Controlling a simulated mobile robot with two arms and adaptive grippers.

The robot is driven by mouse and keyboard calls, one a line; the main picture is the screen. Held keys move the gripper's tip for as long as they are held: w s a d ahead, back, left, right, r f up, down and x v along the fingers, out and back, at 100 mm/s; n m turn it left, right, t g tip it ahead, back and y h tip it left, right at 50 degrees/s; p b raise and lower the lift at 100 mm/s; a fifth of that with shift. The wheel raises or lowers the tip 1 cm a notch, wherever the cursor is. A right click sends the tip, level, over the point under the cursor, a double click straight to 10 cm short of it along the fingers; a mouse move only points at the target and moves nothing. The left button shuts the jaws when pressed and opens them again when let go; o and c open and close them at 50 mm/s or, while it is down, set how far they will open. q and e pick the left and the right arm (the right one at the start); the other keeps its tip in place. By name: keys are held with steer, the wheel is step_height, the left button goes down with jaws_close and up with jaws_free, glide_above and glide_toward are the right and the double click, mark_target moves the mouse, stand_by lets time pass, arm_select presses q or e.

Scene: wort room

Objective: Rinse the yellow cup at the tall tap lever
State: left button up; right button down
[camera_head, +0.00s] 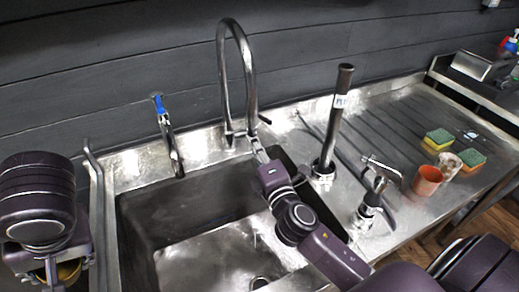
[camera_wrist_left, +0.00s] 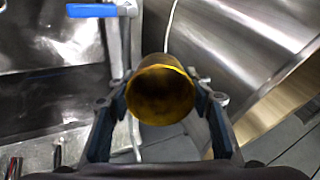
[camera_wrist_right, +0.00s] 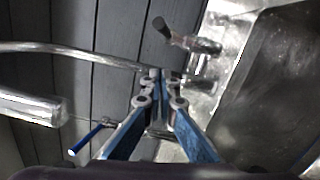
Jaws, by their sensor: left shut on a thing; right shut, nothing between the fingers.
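The yellow cup (camera_wrist_left: 160,90) is between the fingers of my left gripper (camera_wrist_left: 165,105), its dark mouth facing the camera. In the head view the cup (camera_head: 69,271) shows only partly beneath my left gripper (camera_head: 55,274), left of the sink. The tall curved tap (camera_head: 249,75) stands behind the sink, with a short lever (camera_head: 264,119) on its right. My right gripper (camera_head: 258,150) is shut and empty by the tap's base. In the right wrist view its closed tips (camera_wrist_right: 158,75) overlap the tap's pipe; whether they touch is unclear. A dark-tipped lever (camera_wrist_right: 175,34) is near them.
The steel sink (camera_head: 140,215) looks empty. A blue-handled tap (camera_head: 168,135) stands left of the tall tap. A dark upright pipe (camera_head: 337,115) and a smaller tap (camera_head: 375,190) stand right. An orange cup (camera_head: 428,181), a pale stained cup (camera_head: 448,165) and sponges (camera_head: 437,139) occupy the drainboard.

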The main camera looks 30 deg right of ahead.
arm_select(q)
steer(key=shift+r+p, duration=0.3)
steer(key=shift+r, duration=0.2)
steer(key=shift+r+p, duration=0.25)
steer(key=shift+p, duration=0.05)
steer(key=shift+r, duration=0.15)
arm_select(e)
steer(key=w+d, duration=0.2)
steer(key=d, duration=0.2)
steer(key=shift+w+d+r, duration=0.1)
steer(key=shift+w+r, duration=0.3)
steer(key=shift+d, duration=0.85)
steer(key=shift+s+a, duration=0.1)
steer(key=shift+s, duration=0.05)
